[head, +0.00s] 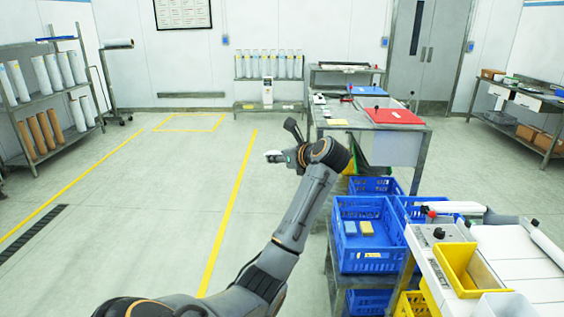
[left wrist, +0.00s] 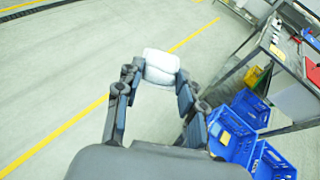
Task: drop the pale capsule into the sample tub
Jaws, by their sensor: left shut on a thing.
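The pale capsule (left wrist: 161,66) is a whitish, rounded piece between the fingertips of my left gripper (left wrist: 158,80) in the left wrist view. My left gripper is shut on it and holds it in the air above the floor. In the head view the left gripper (head: 285,153) is at the centre, left of the steel table, with the capsule (head: 272,156) partly showing at its left. A yellow open bin (head: 487,282) and a pale, cut-off tub (head: 505,306) are at the lower right; I cannot tell which is the sample tub. My right gripper is out of view.
Blue crates (head: 352,264) stand on a rack right of my left arm, one holding small blue and yellow blocks. A steel table (head: 395,150) with a red lid (head: 392,116) stands behind. The floor at left is clear, with yellow lines.

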